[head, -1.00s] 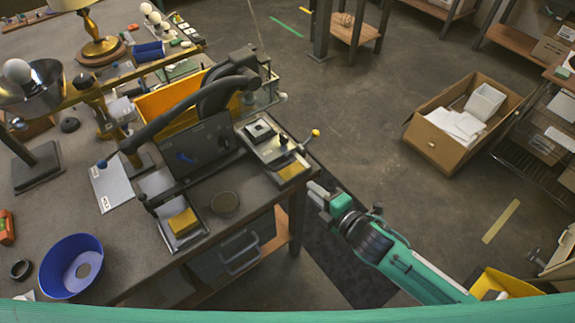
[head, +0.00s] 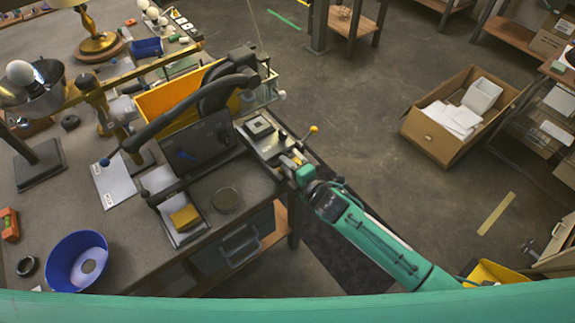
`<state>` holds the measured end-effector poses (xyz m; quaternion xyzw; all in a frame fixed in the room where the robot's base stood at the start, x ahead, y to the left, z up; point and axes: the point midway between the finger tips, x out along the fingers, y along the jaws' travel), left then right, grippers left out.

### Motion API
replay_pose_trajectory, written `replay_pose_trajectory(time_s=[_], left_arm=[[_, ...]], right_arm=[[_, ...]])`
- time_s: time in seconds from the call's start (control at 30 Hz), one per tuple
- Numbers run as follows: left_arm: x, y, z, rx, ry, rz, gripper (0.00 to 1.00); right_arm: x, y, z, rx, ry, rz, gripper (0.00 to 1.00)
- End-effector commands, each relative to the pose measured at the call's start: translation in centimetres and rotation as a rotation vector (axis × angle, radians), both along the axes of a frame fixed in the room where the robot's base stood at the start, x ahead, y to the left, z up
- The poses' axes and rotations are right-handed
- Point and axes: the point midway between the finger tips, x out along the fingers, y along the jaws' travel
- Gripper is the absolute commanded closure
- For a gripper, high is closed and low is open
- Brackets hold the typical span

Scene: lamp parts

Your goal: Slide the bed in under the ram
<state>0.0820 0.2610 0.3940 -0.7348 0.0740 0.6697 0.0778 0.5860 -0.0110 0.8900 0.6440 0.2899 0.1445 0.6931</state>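The press (head: 203,143) is a dark machine with a long black lever, standing at the table's right edge. Its bed (head: 266,143) is a pale sliding plate sticking out to the right of the dark panel, with a small square dark-topped piece (head: 258,128) on it. A rod with a yellow ball knob (head: 313,130) stands out at the bed's right side. The ram is not clearly visible behind the panel and lever. My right gripper (head: 291,161) is at the bed's near right end, touching or almost touching it; its finger gap is unclear. My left gripper is out of view.
A yellow bin (head: 168,101) stands behind the press. A tray with a yellow block (head: 186,217) and a dark round disc (head: 226,200) lie in front. A blue bowl (head: 76,262) is at the front left. Open floor lies right of the table, with a cardboard box (head: 440,140).

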Motion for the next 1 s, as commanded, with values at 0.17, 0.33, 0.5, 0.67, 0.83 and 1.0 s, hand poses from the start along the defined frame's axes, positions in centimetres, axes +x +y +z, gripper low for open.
replay_pose_trajectory(time_s=[0.17,0.33,0.5,0.67,0.83,1.0], left_arm=[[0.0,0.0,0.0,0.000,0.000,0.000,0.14],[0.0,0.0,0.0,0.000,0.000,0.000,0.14],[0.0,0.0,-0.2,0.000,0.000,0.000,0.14],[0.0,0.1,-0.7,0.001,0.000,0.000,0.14],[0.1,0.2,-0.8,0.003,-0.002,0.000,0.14],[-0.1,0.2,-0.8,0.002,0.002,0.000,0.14]], right_arm=[[0.0,0.0,0.0,0.000,0.000,0.000,1.00],[0.0,0.0,0.0,0.000,0.000,0.000,1.00],[0.6,0.4,0.0,0.001,-0.002,0.000,1.00],[2.4,1.7,-0.1,0.000,-0.002,0.000,1.00],[3.3,2.4,0.0,0.000,0.000,-0.001,1.00],[3.3,2.3,0.1,0.000,-0.001,-0.001,1.00]])
